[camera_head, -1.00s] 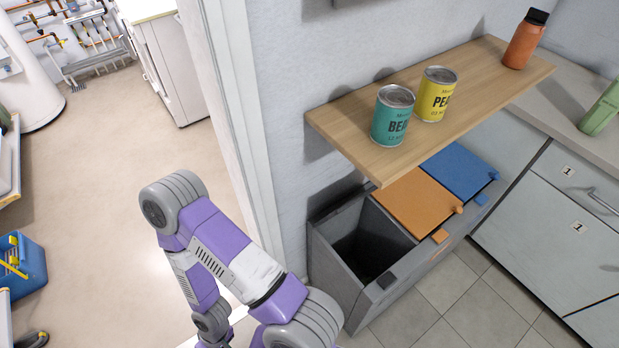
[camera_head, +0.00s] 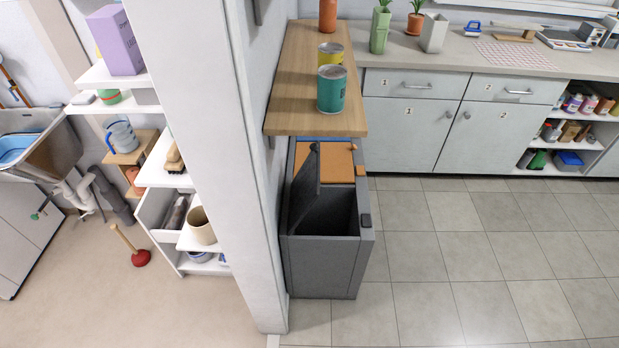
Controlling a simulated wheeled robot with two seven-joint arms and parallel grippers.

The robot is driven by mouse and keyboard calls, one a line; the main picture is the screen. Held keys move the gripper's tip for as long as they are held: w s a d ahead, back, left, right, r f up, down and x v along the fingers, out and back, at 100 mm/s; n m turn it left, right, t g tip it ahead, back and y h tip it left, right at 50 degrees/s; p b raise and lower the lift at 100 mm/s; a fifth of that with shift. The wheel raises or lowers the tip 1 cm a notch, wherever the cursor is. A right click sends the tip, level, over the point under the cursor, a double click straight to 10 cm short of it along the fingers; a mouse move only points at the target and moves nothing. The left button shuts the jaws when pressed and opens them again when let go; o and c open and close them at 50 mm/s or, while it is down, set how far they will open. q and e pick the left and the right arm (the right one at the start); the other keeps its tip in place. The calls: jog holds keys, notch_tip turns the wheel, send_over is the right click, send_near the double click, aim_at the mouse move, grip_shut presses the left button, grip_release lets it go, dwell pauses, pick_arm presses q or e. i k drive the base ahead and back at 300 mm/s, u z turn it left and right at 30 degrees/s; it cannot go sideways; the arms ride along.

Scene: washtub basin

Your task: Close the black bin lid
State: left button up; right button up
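The black bin lid (camera_head: 304,187) stands open, raised steeply on the left side of the nearest compartment of the grey bin unit (camera_head: 322,268). The dark opening (camera_head: 338,212) beside it is uncovered, and what lies inside is too dark to tell. A small black tab (camera_head: 366,221) sits on the right rim of that compartment. The orange lid (camera_head: 330,162) behind it lies flat and shut. Only a thin strip of the blue lid shows under the shelf. Neither of my grippers is in view.
A wooden shelf (camera_head: 292,98) overhangs the back of the bins, carrying a teal can (camera_head: 331,92) and a yellow can. A white wall end (camera_head: 215,130) stands close on the left. Tiled floor (camera_head: 450,260) is clear to the right, before grey cabinets (camera_head: 410,130).

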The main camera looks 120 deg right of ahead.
aim_at(304, 190)
jog(key=z, duration=5.85)
jog(key=i, duration=3.05)
jog(key=u, duration=3.25)
